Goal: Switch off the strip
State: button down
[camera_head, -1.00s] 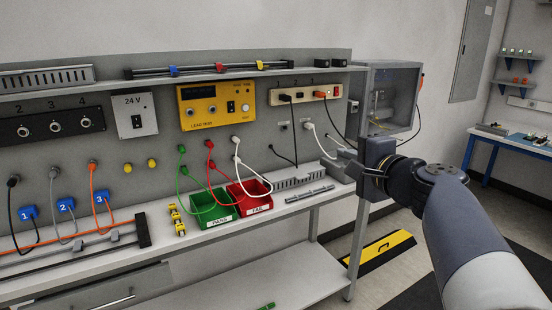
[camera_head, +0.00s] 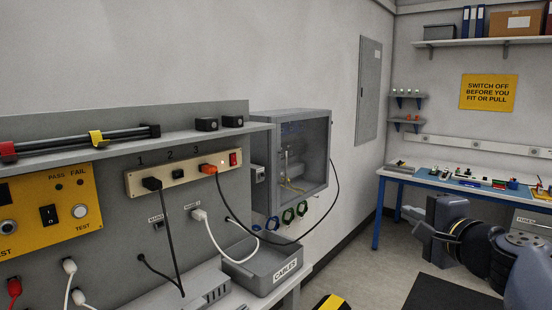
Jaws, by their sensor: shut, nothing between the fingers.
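The beige power strip (camera_head: 150,188) is fixed to the grey back panel, with positions marked 1, 2 and 3. A red switch (camera_head: 233,158) sits at its right end; its on or off position is too small to tell. A black plug (camera_head: 152,184) is in position 1 and an orange plug (camera_head: 208,169) in position 3. Position 2 (camera_head: 178,174) shows a dark socket with no cable. My gripper (camera_head: 411,213) is shut and empty at the lower right, well apart from the strip and in front of the far floor area.
A grey shelf (camera_head: 200,134) juts out above the strip. A grey box with a clear door (camera_head: 315,150) stands to its right. Cables hang below the strip, beside a grey CABLES bin (camera_head: 262,273). A yellow test panel (camera_head: 60,225) is at left. A blue-legged bench (camera_head: 377,225) stands behind.

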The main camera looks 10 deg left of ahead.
aim_at(233, 163)
jog(key=i+l+u, duration=0.1)
jog(key=i+u, duration=0.35)
jog(key=i+l+u, duration=0.25)
jog(key=i+u, duration=0.15)
jog(key=i+l+u, duration=0.45)
jog(key=k+j, duration=0.1)
